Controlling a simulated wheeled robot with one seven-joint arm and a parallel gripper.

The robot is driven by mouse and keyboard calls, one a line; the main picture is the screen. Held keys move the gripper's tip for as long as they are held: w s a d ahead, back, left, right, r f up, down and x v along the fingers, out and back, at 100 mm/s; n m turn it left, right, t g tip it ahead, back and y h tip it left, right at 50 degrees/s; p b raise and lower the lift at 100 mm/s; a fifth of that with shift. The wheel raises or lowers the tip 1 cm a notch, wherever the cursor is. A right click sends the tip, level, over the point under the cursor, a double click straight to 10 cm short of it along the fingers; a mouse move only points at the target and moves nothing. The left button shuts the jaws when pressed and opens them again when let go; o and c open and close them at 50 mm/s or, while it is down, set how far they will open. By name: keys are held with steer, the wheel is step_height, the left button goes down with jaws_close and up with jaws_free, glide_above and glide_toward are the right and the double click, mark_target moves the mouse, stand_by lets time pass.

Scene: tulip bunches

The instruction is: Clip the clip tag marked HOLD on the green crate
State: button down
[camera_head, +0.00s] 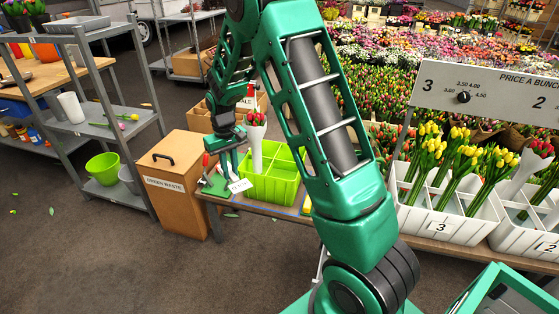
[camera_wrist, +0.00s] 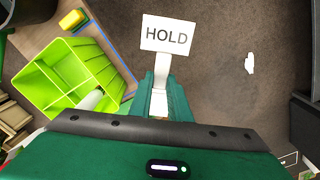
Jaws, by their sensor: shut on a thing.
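The clip tag marked HOLD (camera_wrist: 166,34) is a white card on a white stem. My gripper (camera_wrist: 159,92) is shut on that stem, and the card faces the wrist camera. In the head view the tag (camera_head: 239,186) hangs below my gripper (camera_head: 229,170), at the left end of the green crate (camera_head: 272,188). In the wrist view the crate (camera_wrist: 111,62) is left of the tag, with a gap between the card and the crate's wall. The height of the tag against the rim is hard to tell. A white-wrapped tulip bunch (camera_head: 256,148) stands in the crate.
The crate stands on a low wooden bench (camera_head: 258,208). A brown GREEN WASTE bin (camera_head: 180,190) is close on the left. A yellow block (camera_wrist: 72,19) lies beside the crate. White planters of tulips (camera_head: 440,222) stand on the right. Floor left of the bin is mostly clear.

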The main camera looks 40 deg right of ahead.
steer(key=s+d+f+n+g+h, duration=0.1)
steer(key=d+f+n+g, duration=0.15)
steer(key=d+f, duration=0.35)
steer(key=s+d+f+n+g, duration=0.1)
steer(key=s+d+f+n, duration=0.15)
steer(key=d+f, duration=0.25)
steer(key=s+d+f+n+h, duration=0.1)
steer(key=s+d+n+h, duration=0.1)
steer(key=d+n+h, duration=0.45)
steer(key=s+d+f+n+h, duration=0.1)
steer(key=s+d+n+h, duration=0.2)
steer(key=d, duration=0.7)
steer(key=w+a+r+n+t+h, duration=0.3)
steer(key=w+a+r+n+t, duration=0.3)
steer(key=w+n+t, duration=0.4)
steer(key=r+n+t, duration=0.1)
steer(key=t, duration=0.3)
steer(key=shift+a+r+h, duration=0.35)
steer(key=shift+a+r, duration=0.05)
steer(key=shift+s+t, duration=0.1)
steer(key=shift+t, duration=0.15)
